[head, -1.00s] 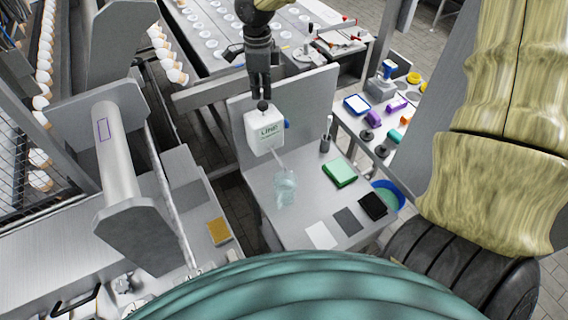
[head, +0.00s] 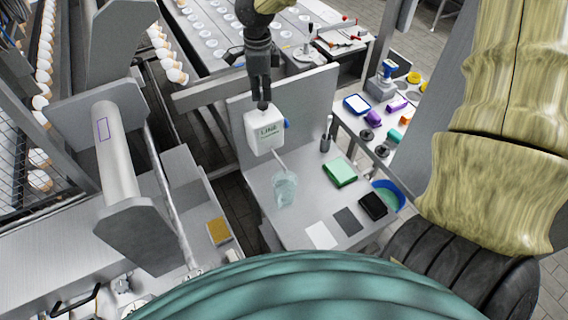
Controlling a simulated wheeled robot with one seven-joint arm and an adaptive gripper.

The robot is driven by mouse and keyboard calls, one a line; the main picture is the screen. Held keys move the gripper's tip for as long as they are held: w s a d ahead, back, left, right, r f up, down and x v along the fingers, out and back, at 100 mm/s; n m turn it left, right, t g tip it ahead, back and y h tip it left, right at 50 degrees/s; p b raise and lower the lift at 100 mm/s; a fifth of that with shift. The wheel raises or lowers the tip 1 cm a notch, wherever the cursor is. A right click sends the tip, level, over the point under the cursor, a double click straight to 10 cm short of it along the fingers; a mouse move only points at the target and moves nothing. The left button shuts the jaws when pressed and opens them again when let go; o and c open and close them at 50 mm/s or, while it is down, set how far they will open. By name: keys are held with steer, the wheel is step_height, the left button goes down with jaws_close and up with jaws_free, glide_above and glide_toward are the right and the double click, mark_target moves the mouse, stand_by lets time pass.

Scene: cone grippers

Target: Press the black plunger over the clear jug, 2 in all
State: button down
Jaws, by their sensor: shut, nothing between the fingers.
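The white dispenser (head: 264,130) with green lettering is mounted at the upright panel of the grey bench. Its black plunger (head: 263,105) is on top, small and mostly hidden under the fingertips. A thin spout (head: 280,160) slants down from the dispenser toward the clear jug (head: 285,187), which stands on the bench below. The jug's fill level is hard to tell. My gripper (head: 262,98) is shut and empty, pointing down, with its fingertips at the top of the plunger; they appear to touch it.
A blue-rimmed bowl (head: 388,196) is at the right. A side table (head: 348,120) holds colored items.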

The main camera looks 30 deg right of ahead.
steer(key=shift+f, duration=1.4)
steer(key=shift+s, duration=0.1)
steer(key=shift+r+p, duration=1.8)
steer(key=shift+p, duration=0.1)
